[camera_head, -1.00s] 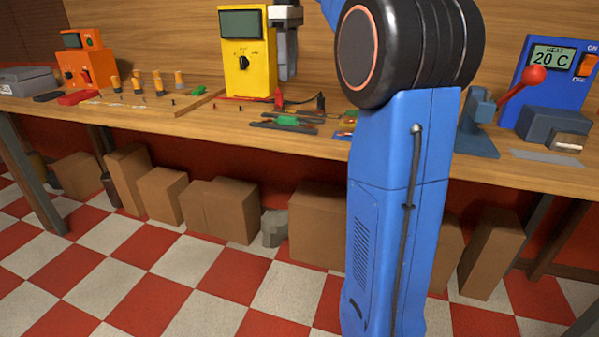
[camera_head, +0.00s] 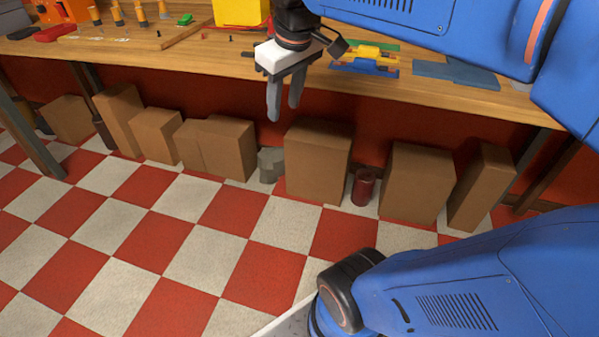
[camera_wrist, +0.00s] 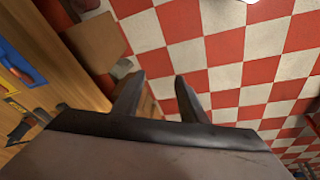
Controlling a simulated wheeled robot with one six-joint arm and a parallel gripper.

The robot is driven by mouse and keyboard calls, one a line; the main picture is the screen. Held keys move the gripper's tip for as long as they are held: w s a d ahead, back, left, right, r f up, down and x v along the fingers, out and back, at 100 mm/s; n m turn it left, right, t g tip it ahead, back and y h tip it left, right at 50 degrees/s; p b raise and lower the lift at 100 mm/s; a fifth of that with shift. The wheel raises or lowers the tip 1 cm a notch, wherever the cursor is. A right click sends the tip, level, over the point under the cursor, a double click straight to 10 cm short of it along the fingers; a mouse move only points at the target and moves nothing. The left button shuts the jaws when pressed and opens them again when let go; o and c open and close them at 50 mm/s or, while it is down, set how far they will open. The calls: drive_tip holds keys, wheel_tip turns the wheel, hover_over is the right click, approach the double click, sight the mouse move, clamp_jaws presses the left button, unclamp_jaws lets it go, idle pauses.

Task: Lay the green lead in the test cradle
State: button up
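My gripper (camera_head: 284,109) hangs in front of the bench's front edge, fingers pointing down. A small green piece (camera_head: 185,19) lies on the bench at the upper left, right of the orange-handled tools; a flat green strip (camera_head: 378,45) lies behind a yellow part. I cannot tell whether either is the green lead. A green piece on dark rails, seen earlier beneath the yellow meter, is hidden behind my gripper. I cannot make out the test cradle.
The bench (camera_head: 420,88) carries a blue part (camera_head: 362,68), a yellow part (camera_head: 370,53) and a flat blue-grey plate (camera_head: 455,74) right of my gripper. The yellow meter (camera_head: 240,10) stands behind. Cardboard boxes (camera_head: 318,160) stand below; the checkered floor is clear in front.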

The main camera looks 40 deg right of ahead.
drive_tip(key=s+a+f+m+t, duration=0.1)
drive_tip(key=s+a+f+m, duration=0.1)
drive_tip(key=s+f, duration=0.7)
wheel_tip(320, 180, down, 4)
drive_tip(key=shift+s+a+f+t, duration=0.1)
drive_tip(key=shift+s+a+t, duration=0.2)
drive_tip(key=shift+a, duration=0.1)
drive_tip(key=shift+w, duration=0.1)
drive_tip(key=shift+c, duration=0.5)
idle(0.8)
